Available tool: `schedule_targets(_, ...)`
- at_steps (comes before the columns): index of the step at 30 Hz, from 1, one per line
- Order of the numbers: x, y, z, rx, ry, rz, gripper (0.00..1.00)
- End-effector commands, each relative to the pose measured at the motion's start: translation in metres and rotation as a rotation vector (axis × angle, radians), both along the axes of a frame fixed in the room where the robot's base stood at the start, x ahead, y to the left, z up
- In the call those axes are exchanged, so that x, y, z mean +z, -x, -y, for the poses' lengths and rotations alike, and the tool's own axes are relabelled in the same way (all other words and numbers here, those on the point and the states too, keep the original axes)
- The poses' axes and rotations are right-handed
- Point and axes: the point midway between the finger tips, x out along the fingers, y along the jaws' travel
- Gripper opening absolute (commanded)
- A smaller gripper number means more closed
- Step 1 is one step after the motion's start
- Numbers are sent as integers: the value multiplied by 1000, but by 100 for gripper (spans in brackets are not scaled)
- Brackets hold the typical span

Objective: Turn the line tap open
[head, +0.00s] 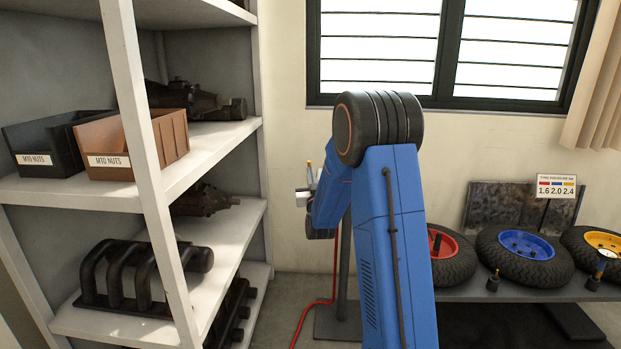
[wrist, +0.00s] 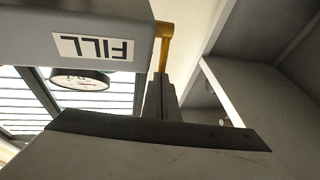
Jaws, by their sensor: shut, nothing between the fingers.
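The line tap shows in the wrist view as a brass-yellow bent lever (wrist: 164,45) at the right edge of a grey box (wrist: 98,20) with a FILL label, which appears upside down. My gripper (wrist: 161,82) is shut and empty, its dark fingers pointing at the lever. The fingertips overlap the lever's lower end in the picture; I cannot tell whether they touch it.
A round gauge (wrist: 80,79) is beside the box in the wrist view. A shelf rack (head: 150,190) with bins and dark engine parts stands close on the left. A red hose (head: 312,311) runs on the floor. Wheels (head: 525,256) lie on a low bench at right.

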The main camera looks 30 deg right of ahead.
Motion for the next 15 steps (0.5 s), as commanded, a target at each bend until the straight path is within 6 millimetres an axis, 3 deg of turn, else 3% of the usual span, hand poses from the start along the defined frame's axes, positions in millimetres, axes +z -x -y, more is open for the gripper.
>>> schedule_targets(15, 13, -12, 8, 0, 0, 1, 0)
